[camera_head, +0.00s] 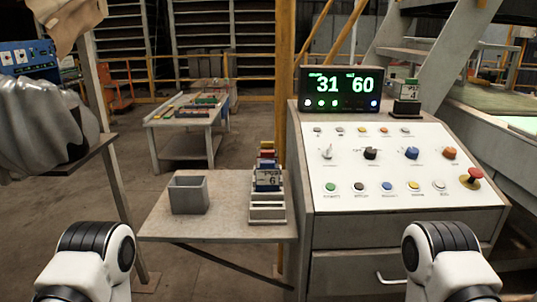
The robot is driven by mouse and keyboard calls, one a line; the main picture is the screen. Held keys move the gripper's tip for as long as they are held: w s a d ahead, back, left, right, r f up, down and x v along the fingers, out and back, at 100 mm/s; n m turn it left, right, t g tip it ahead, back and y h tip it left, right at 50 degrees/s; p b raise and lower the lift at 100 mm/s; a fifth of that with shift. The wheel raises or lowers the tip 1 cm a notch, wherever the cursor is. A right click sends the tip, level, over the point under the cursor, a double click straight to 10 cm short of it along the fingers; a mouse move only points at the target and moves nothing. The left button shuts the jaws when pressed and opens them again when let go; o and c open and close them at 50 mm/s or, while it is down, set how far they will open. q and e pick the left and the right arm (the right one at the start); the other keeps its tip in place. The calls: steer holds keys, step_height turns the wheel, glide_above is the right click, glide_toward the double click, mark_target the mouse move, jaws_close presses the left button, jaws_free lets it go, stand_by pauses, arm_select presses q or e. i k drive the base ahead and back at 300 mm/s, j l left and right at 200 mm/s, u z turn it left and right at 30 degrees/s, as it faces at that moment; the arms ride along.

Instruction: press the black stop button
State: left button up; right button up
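The control panel (345,205) is a white sloped board on a grey console at the right. A small round black button (359,186) sits in its bottom row, between a green button (330,187) and a blue button (386,185). The printed labels are too small to read surely. Nothing covers the black button. My left and right arm links show at the bottom edge, apart from the panel. Neither gripper is in view.
A black knob (371,153) sits above the button row, and a red mushroom button (472,175) at the panel's right. A display (341,89) reads 31 and 60. A grey box (188,194) and a card rack (267,205) stand on the left side shelf (225,221).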

mark_target(358, 186)
steer(key=k+j+z, duration=0.1)
steer(key=j+z, duration=0.25)
steer(key=k+j+z, duration=0.15)
steer(key=j+z, duration=0.15)
steer(key=j, duration=0.15)
steer(key=k+j+z, duration=0.2)
steer(key=j+z, duration=0.15)
